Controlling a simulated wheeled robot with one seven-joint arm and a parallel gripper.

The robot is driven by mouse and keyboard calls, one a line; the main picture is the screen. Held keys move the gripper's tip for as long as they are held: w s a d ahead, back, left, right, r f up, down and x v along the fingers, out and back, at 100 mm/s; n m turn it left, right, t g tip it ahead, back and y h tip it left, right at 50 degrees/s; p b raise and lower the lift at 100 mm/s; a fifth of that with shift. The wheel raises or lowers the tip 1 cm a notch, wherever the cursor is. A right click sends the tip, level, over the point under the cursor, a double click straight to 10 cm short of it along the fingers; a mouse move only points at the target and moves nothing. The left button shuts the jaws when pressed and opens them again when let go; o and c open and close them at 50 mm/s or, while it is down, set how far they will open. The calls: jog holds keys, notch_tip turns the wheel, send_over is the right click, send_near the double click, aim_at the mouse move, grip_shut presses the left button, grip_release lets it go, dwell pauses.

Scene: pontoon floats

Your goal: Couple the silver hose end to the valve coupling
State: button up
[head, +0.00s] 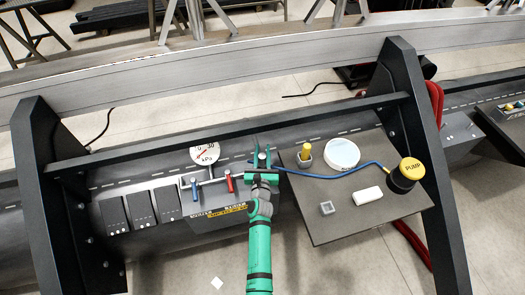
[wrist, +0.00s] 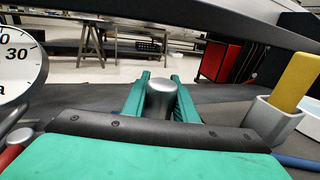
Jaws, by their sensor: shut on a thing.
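My green gripper (head: 262,152) is shut on the silver hose end (wrist: 161,98). The hose end is an upright silver cylinder between the two green fingers in the wrist view; its lower part is hidden. In the head view the blue hose (head: 330,171) runs from the gripper to the yellow-topped pump (head: 407,172). Left of the gripper is the silver valve pipe (head: 208,183) with a blue handle (head: 194,189) and a red handle (head: 229,182). I cannot clearly make out the valve coupling, or whether the hose end touches it.
A round pressure gauge (head: 205,154) stands left of the gripper. The dark shelf (head: 325,232) on the right bears a grey cup (wrist: 268,118) with a yellow piece, a white disc (head: 342,153), a white block (head: 368,196) and a small grey box (head: 327,208). A dark rail (head: 140,144) crosses behind.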

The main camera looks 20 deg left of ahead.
aim_at(262, 167)
jog(key=shift+f, duration=1.5)
jog(key=o, duration=1.2)
jog(key=shift+s+a, duration=0.1)
jog(key=shift+s, duration=0.05)
jog(key=shift+s, duration=0.8)
jog(key=shift+d+v, duration=0.15)
jog(key=shift+v, duration=2.1)
jog(key=shift+d+v, duration=0.15)
jog(key=shift+v, duration=2.15)
jog(key=shift+d+f, duration=0.1)
